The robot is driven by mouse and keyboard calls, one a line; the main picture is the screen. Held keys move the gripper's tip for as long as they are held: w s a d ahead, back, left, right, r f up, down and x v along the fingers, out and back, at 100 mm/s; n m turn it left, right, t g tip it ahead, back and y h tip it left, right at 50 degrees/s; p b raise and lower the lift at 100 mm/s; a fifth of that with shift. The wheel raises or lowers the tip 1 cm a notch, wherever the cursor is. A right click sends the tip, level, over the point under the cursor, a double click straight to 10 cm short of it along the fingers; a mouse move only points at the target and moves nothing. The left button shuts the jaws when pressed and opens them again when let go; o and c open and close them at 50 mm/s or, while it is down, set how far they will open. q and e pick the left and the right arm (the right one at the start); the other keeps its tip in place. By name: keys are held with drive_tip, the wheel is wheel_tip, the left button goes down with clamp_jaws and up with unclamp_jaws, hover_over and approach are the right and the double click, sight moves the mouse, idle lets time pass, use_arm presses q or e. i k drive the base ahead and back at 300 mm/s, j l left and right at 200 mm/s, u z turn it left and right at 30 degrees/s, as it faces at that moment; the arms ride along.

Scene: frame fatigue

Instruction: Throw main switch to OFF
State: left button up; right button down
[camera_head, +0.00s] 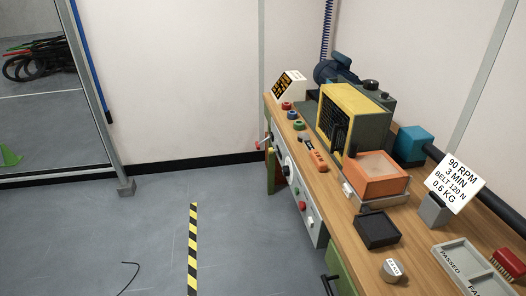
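A pale control panel (294,186) runs along the front face of the wooden workbench (326,187), seen at a steep angle. A lever with a red knob (257,144) sticks out from the panel's far end. A black knob (286,170) and a red button (302,206) are nearer along it. I cannot tell which of these is the main switch, or its position; any labels are too small to read. Neither of my grippers can be made out in this view.
A yellow-guarded machine (342,118) stands on the bench. An orange block (375,172), a black tray (377,230) and a grey sorting tray (447,258) lie nearer. The floor left of the bench is open, with a striped tape line (193,245).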

sight(258, 146)
drive_tip(key=i+j+z, duration=0.1)
drive_tip(key=i+j, duration=0.85)
drive_tip(key=i, duration=0.2)
drive_tip(key=i+j, duration=1.05)
drive_tip(key=i+l+z, duration=0.05)
drive_tip(key=i, duration=0.05)
